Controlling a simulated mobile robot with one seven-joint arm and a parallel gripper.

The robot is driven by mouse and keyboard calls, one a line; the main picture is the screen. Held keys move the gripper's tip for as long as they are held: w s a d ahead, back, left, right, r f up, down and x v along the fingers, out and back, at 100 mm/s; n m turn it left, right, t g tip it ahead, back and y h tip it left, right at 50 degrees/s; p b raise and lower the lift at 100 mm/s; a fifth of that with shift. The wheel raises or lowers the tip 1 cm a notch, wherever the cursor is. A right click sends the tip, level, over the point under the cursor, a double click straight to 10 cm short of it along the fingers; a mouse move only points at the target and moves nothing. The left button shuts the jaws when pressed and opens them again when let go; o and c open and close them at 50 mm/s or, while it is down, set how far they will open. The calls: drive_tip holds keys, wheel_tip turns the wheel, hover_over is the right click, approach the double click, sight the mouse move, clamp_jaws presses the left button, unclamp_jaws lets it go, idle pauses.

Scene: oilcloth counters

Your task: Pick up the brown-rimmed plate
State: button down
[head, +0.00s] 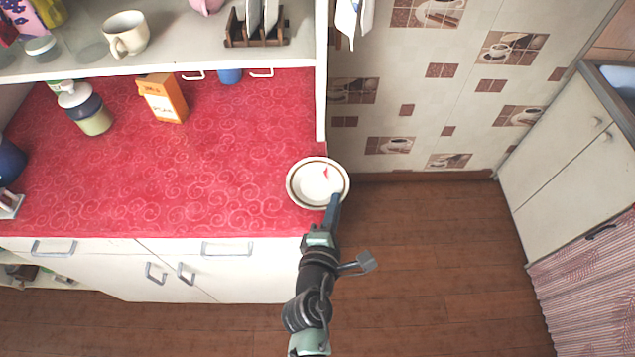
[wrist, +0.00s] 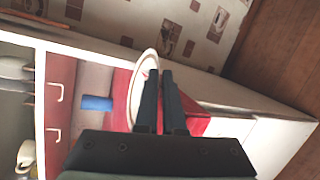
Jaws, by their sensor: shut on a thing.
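The brown-rimmed plate (head: 309,189) is white with a thin brown rim and a small red mark inside. In the head view it is at the right front corner of the red counter, partly past its edge. My gripper (head: 335,200) is shut on the plate's right front rim. In the wrist view the plate (wrist: 143,75) shows edge-on at my gripper's fingers (wrist: 160,85), which hide part of it. I cannot tell whether the plate touches the counter.
The red counter (head: 220,165) is mostly clear. An orange box (head: 163,98) and a jar (head: 86,108) stand toward its back left. A shelf (head: 180,55) with a cup (head: 126,34) and a wooden rack (head: 256,38) hangs above. Open floor (head: 430,240) lies right of the counter.

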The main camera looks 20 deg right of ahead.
drive_tip(key=shift+r, duration=0.1)
wheel_tip(320, 180, up, 10)
drive_tip(key=p, duration=0.3)
idle(0.7)
